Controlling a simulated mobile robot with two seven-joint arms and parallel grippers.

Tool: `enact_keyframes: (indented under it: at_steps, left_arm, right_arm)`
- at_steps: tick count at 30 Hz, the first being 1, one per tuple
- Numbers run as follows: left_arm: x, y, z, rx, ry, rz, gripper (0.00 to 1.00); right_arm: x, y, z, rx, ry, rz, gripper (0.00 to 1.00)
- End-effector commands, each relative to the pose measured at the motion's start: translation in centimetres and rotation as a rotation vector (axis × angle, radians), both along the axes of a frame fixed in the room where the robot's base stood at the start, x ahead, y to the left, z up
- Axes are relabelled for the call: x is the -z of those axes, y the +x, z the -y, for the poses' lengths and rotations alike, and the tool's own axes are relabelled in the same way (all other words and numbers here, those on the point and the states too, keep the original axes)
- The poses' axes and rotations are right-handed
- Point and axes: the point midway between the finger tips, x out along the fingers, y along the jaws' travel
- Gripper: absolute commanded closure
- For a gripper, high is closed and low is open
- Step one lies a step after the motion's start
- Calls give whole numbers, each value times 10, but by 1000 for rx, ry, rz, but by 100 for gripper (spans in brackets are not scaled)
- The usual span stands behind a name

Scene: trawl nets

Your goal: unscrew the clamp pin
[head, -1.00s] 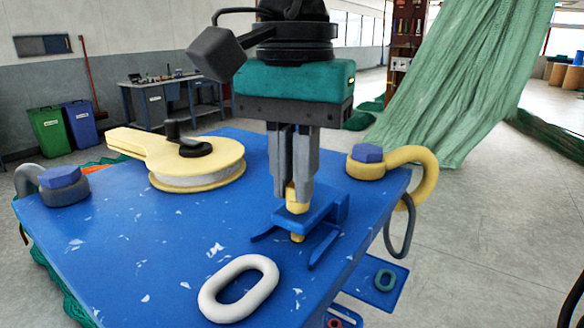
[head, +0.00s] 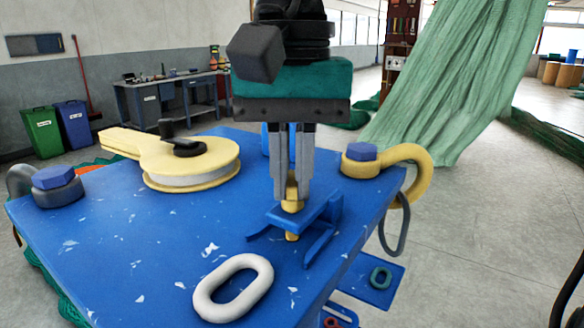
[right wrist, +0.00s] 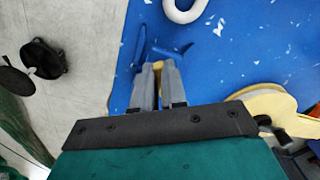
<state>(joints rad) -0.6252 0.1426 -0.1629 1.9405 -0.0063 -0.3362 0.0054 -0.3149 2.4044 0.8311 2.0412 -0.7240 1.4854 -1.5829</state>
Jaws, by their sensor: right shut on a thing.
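The yellow clamp pin (head: 292,206) stands upright in a small blue clamp (head: 318,211) on the blue table, and its lower end shows beneath the clamp's top plate. My right gripper (head: 291,192) points straight down and is shut on the pin's upper part, just above the clamp. The fingers hide most of the pin's head. In the right wrist view, a bit of the yellow pin (right wrist: 158,66) shows between the fingertips, with the clamp's blue legs (right wrist: 141,42) beyond. My left gripper is not in view.
A white chain link (head: 233,287) lies in front of the clamp. A yellow pulley block (head: 190,163) lies to the left. A yellow shackle with a blue bolt (head: 413,160) sits at the right corner, a grey one (head: 58,187) at the left. Green netting (head: 435,85) hangs behind.

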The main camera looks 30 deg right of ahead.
Motion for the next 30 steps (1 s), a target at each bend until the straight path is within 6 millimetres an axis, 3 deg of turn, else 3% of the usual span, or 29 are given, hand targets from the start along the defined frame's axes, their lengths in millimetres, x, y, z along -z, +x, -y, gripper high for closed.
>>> enact_keyframes:
  at_steps: [3, 4, 12, 25, 30]
  left_arm:
    - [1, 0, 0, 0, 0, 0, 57]
    - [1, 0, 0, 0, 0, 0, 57]
    - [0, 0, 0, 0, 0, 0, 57]
    - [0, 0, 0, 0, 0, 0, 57]
    - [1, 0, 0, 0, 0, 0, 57]
  right_arm:
    - [4, -2, 0, -4, -3, -12, 100]
    - [4, -2, 0, -4, -3, -12, 88]
    - [3, -1, 0, -1, -2, -6, 63]
    - [0, 0, 0, 0, 0, -1, 63]
    - [-17, 1, -1, 2, 0, 2, 63]
